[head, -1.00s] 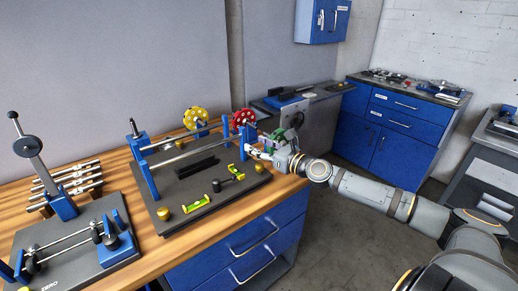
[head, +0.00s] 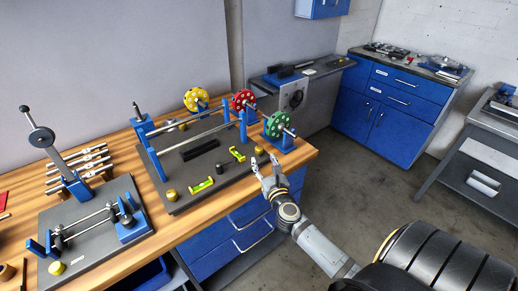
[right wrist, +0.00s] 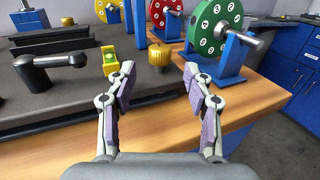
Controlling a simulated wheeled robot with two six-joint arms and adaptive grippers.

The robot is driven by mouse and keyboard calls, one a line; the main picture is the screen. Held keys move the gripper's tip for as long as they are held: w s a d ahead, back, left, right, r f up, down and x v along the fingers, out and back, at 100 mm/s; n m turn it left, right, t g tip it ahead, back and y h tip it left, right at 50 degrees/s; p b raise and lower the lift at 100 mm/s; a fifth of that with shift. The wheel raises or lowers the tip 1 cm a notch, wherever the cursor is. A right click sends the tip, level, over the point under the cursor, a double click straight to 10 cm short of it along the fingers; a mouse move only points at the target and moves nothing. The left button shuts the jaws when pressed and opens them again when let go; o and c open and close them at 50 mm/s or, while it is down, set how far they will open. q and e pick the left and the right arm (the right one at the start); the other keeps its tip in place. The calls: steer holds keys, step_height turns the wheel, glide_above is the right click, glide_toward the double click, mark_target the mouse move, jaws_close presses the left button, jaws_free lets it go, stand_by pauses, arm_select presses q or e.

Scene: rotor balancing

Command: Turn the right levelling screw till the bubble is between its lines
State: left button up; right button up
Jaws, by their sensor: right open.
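The right levelling screw is a brass knob (head: 259,150) at the right front corner of the dark base plate (head: 222,180); it also shows in the right wrist view (right wrist: 159,56). My right gripper (head: 264,163) is open and empty just in front of it. In the right wrist view the knob stands beyond and between the two fingertips (right wrist: 158,76), apart from them. A yellow-green level (head: 237,154) lies on the plate left of the knob; it shows in the wrist view (right wrist: 110,60). A second level (head: 202,186) lies nearer the front. Their bubbles are too small to read.
A green wheel (head: 278,125) on a blue stand is close right of the knob. Red (head: 243,100) and yellow (head: 195,98) wheels stand behind. A black crank handle (right wrist: 50,68) sits left of the level. Another brass knob (head: 172,194) is at the plate's front left.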

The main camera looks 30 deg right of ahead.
mark_target(262, 152)
steer(key=x, duration=0.7)
jaws_close()
steer(key=shift+d+f+n+t+y, duration=0.1)
steer(key=shift+n+t+y, duration=0.2)
steer(key=shift+n+y, duration=0.55)
steer(key=n+y+b, duration=0.1)
steer(key=y+b, duration=0.1)
steer(key=b, duration=0.1)
steer(key=f+n+y+b, duration=0.1)
steer(key=n+y+b, duration=0.1)
steer(key=y+b, duration=0.1)
steer(key=shift+r+y, duration=0.35)
steer(key=shift+r, duration=0.25)
